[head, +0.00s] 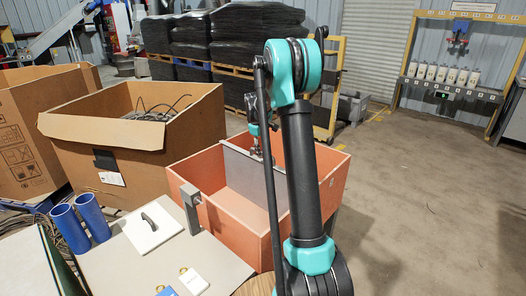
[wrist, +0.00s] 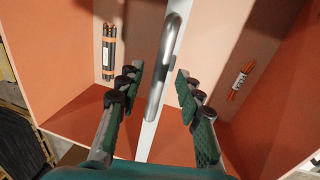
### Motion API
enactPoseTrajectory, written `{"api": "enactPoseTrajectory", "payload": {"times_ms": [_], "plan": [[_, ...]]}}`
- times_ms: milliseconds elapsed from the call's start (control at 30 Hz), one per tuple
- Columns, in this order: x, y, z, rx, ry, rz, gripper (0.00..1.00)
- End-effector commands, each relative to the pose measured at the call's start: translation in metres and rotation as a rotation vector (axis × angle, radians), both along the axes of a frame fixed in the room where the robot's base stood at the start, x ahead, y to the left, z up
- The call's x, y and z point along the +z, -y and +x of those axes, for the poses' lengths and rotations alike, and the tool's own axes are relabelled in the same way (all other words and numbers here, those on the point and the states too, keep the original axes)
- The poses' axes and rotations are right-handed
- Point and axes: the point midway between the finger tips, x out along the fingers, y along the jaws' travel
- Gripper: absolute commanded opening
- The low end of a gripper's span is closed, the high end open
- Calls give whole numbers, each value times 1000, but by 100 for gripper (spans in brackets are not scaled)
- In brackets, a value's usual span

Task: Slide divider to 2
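An orange open box (head: 200,199) holds an upright light grey divider (head: 240,172) that splits it into two sides. In the wrist view the divider (wrist: 148,138) shows edge-on, with a curved metal handle (wrist: 160,75) at its top. My gripper (wrist: 158,80) is open, one finger on each side of the handle. I see a gap at the left finger; the right finger is very close to the handle, and contact there is unclear. In the head view my gripper (head: 257,145) is small above the divider and partly hidden by my arm. No number marks are readable.
A dark bundle with orange ends (wrist: 109,50) lies left of the divider and an orange one (wrist: 240,80) right of it. A cardboard box (head: 120,175) stands behind.

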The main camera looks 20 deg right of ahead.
Motion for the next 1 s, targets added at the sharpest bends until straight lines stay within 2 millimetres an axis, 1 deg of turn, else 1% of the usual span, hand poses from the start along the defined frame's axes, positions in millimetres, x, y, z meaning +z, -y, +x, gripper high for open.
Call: {"api": "enactPoseTrajectory", "payload": {"times_ms": [167,400,600,700,800,1000], "plan": [[20,-4,-3,0,0,0,36],[68,-11,-8,0,0,0,36],[100,-17,-11,1,0,0,36],[110,-18,-12,1,0,0,36],[115,-19,-13,1,0,0,36],[116,-19,-13,0,0,0,36]]}}
